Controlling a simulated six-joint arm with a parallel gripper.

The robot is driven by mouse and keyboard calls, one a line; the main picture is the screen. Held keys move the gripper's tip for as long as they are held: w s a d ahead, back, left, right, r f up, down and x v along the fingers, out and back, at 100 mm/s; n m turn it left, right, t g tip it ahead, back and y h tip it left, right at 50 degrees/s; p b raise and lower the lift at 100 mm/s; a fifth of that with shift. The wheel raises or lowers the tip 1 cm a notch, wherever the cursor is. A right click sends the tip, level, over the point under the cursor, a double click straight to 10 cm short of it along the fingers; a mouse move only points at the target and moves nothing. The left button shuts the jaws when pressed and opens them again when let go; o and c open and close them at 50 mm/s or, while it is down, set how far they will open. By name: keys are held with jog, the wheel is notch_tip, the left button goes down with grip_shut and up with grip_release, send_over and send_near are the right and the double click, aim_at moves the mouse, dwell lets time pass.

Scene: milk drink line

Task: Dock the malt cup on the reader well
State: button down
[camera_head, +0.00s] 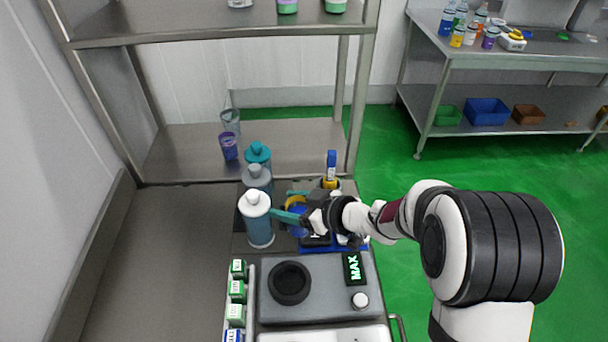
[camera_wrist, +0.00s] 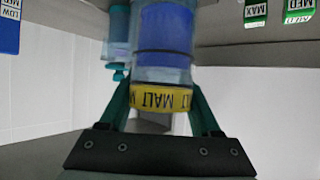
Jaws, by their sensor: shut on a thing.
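The malt cup (camera_wrist: 163,60) is clear with a blue middle and a yellow band lettered MALT; the wrist view shows it with the lettering upside down. My gripper (camera_wrist: 163,105) has its teal fingers shut on the cup at its yellow band. In the head view the cup (camera_head: 298,222) is partly hidden by my gripper (camera_head: 290,213), behind the reader. The reader well looks to be the black round ring (camera_head: 290,282) on the grey machine (camera_head: 330,306), nearer the camera. The cup is apart from the ring, and nothing stands in the ring.
White-, grey- and teal-topped bottles (camera_head: 258,222) stand left of my gripper. A blue tray (camera_head: 345,247) and a blue-and-yellow item (camera_head: 331,167) are close by.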

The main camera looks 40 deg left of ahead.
jog(key=s+d+n+g+h, duration=0.1)
jog(key=s+d+n+g, duration=0.35)
jog(key=s, duration=0.45)
jog(key=shift+m+t, duration=0.35)
jog(key=shift+m, duration=0.1)
jog(key=shift+s+d+f, duration=0.15)
jog(key=shift+d+f, duration=0.05)
jog(key=shift+f, duration=1.15)
jog(key=shift+s+d+f, duration=0.1)
jog(key=shift+d+f, duration=0.1)
jog(key=shift+f, duration=1.15)
jog(key=shift+f, duration=0.55)
jog(key=shift+c, duration=1.8)
grip_release()
jog(key=v, duration=1.1)
jog(key=shift+f, duration=0.1)
